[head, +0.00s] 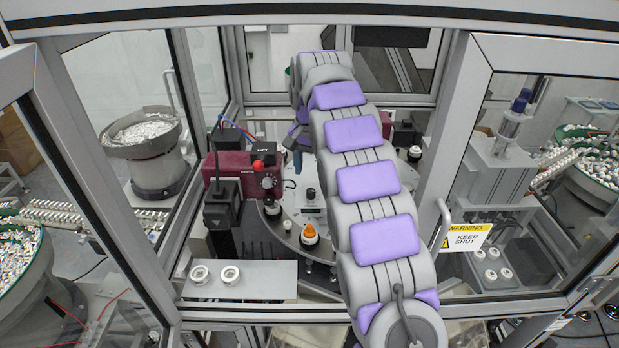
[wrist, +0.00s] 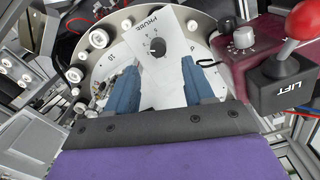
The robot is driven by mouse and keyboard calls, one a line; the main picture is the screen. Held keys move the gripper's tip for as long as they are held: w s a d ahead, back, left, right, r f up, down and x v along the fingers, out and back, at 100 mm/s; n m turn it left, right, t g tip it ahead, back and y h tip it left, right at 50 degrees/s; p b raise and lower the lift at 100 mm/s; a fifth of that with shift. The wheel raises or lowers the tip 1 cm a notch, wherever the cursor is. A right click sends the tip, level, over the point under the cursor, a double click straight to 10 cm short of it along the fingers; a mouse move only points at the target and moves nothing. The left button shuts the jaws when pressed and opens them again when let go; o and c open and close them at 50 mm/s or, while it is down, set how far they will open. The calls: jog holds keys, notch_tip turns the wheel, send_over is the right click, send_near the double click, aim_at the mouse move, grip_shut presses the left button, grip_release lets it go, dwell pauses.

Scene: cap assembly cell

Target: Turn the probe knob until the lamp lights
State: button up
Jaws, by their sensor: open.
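The probe knob (wrist: 157,46) is a small round dark knob on a pale plate (wrist: 172,75) lettered PROBE, near the top middle of the wrist view. My gripper (wrist: 161,68) is open, its two blue fingers apart and pointing toward the plate. The knob lies between and beyond the fingertips, with nothing gripped. In the head view my purple-padded arm reaches into the cell and hides much of the gripper, though a blue finger shows beside the arm. I cannot pick out the lamp or tell whether it is lit.
A maroon box (wrist: 236,62) with another knob (wrist: 243,37) stands at right, beside a red-balled LIFT lever (wrist: 302,20). A ring with several white parts surrounds the plate. In the head view an orange-topped part (head: 309,231) stands on the ring; a door frame (head: 452,150) stands right of my arm.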

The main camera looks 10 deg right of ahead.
aim_at(310, 190)
notch_tip(310, 190, up, 10)
jog(key=p, duration=0.8)
jog(key=shift+r, duration=0.25)
